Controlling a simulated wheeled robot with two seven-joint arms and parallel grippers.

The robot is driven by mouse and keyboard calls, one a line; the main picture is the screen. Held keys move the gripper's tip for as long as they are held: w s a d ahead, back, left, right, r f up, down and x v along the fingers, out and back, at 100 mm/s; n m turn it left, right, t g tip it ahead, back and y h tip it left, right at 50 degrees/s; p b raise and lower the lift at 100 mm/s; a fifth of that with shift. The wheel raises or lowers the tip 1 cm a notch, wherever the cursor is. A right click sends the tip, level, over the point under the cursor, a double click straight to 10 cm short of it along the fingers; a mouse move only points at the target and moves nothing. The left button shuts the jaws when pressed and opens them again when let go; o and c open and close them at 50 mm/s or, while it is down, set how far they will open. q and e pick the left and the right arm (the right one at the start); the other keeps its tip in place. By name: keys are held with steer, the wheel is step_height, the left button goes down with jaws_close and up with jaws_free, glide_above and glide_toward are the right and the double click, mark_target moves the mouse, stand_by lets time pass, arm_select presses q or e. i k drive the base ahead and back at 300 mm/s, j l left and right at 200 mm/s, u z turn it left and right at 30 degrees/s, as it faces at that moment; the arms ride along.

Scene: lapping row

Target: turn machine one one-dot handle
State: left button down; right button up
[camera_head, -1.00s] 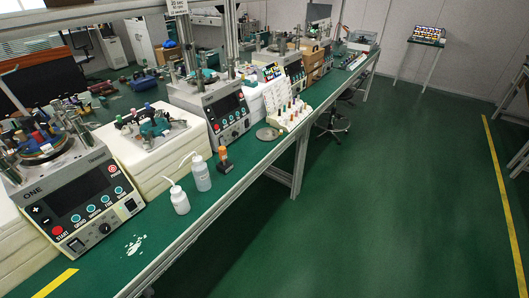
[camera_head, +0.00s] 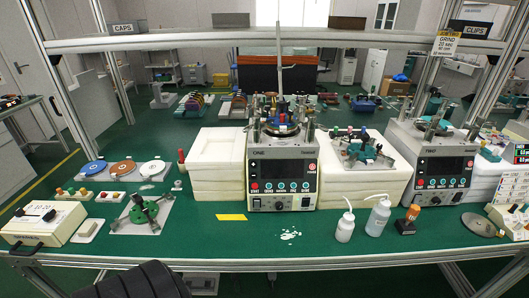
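Machine one (camera_head: 283,172), a cream box with a dark screen and the word ONE on its front, stands on the green bench (camera_head: 300,250) in the middle of the view. Dots on any handle are too small to make out. Neither gripper shows; only a dark part of mine is at the bottom left edge.
White blocks flank machine one. A second machine (camera_head: 430,165) stands to the right. Two white bottles (camera_head: 378,218) and an orange-topped tool (camera_head: 408,220) are in front. A green fixture (camera_head: 143,213), colored discs (camera_head: 122,168) and a cream box (camera_head: 43,222) are at left.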

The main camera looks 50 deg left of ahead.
mark_target(256, 124)
steer(key=u, duration=1.3)
steer(key=i+j+z, duration=0.2)
steer(key=i, duration=0.15)
